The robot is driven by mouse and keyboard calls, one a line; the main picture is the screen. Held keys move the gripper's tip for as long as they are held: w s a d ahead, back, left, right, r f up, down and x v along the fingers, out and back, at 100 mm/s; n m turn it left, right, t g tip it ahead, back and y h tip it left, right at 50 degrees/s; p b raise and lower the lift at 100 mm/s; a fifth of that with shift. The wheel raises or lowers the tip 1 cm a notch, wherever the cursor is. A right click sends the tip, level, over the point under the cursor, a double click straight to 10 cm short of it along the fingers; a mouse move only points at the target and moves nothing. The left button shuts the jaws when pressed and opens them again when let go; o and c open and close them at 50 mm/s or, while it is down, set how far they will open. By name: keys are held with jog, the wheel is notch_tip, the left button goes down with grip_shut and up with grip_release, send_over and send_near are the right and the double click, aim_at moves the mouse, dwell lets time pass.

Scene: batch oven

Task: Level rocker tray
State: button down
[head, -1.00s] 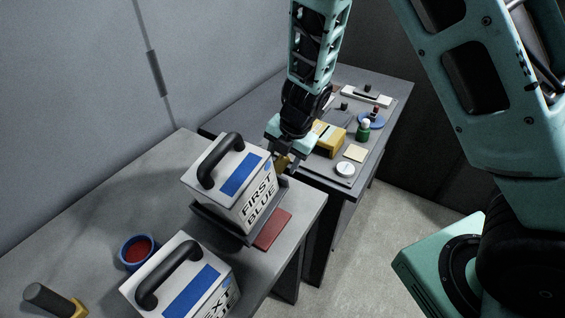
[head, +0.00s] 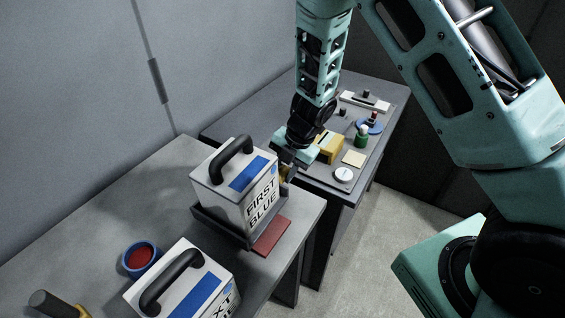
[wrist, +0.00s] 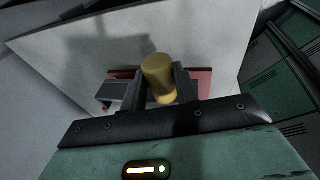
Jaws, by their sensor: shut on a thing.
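The rocker tray (head: 222,229) is a dark grey, low-walled tray on the near grey bench. It carries a white box (head: 222,196) with a black handle, a blue top patch and the words FIRST BLUE. I cannot tell from here if the tray is exactly level. My gripper (head: 288,166) is at the tray's right back side. It is shut on a yellow knob (head: 285,174). In the wrist view the same knob (wrist: 158,78) stands between the two dark fingers. The tray's underside and pivot are hidden.
A red pad (head: 271,238) lies on the bench beside the tray's front right. A second labelled white box (head: 180,283) and a blue bowl (head: 141,259) with red contents stand nearby. A darker bench (head: 275,95) behind holds several small items, including a yellow block (head: 329,148).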

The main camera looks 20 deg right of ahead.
jog(key=shift+f+y, duration=0.3)
jog(key=c, duration=1.1)
grip_release()
jog(key=shift+o, duration=0.2)
jog(key=shift+d+r, duration=0.1)
jog(key=shift+r, duration=0.05)
jog(key=v, duration=1.7)
jog(key=shift+w+p, duration=0.25)
jog(key=shift+p, duration=0.2)
jog(key=shift+r, duration=0.1)
